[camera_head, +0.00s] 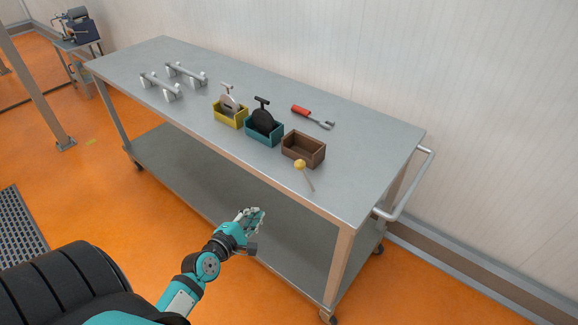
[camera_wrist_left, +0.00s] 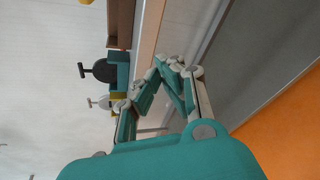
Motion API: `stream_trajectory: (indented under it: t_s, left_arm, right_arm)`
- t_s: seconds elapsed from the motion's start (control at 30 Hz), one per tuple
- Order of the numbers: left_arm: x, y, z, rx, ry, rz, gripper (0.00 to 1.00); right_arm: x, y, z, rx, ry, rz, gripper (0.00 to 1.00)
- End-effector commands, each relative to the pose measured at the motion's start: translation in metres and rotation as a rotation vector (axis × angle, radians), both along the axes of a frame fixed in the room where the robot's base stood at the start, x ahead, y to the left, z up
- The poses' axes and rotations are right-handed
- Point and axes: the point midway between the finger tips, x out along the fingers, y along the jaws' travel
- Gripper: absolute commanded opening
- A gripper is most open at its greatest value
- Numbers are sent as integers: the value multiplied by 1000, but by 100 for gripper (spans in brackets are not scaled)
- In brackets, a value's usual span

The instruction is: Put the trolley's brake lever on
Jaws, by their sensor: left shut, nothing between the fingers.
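The trolley (camera_head: 375,150) is a grey metal table with a lower shelf, casters and a handle at its right end. A lever with a yellow round knob (camera_head: 299,164) shows at its front edge, right of the middle. Its thin shaft slants from the knob down to the right. A bit of yellow at the top of the left wrist view (camera_wrist_left: 86,2) may be this knob. My left gripper (camera_head: 258,213) is shut and empty, in front of the trolley, below the top's front edge and apart from the lever. Its closed fingers show in the left wrist view (camera_wrist_left: 168,64). My right gripper is out of view.
On the trolley top stand a yellow bin (camera_head: 231,119), a teal bin (camera_head: 262,140) and a brown bin (camera_head: 304,156). A red-handled tool (camera_head: 302,111) and grey brackets (camera_head: 187,72) lie there too. The lower shelf (camera_head: 200,175) looks bare.

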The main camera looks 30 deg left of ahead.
Motion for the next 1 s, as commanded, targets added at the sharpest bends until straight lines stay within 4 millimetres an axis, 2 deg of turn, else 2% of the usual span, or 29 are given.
stream_trajectory:
  t_s: [0.03, 0.1, 0.23, 0.67, 0.77, 1.0]
  left_arm:
    - [2, 3, 26, -50, -45, 15, 0]
    - [4, 6, 48, -103, -92, 28, 0]
    - [5, 8, 67, -157, -133, 38, 0]
    - [9, 9, 68, -161, -137, 39, 0]
    - [20, 10, 68, -161, -138, 39, 0]
    - [68, 15, 61, -160, -139, 39, 0]
  right_arm:
    - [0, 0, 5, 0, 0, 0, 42]
    - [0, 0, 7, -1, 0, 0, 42]
    - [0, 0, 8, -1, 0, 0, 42]
    - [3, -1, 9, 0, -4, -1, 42]
    - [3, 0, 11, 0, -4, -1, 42]
    - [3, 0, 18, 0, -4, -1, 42]
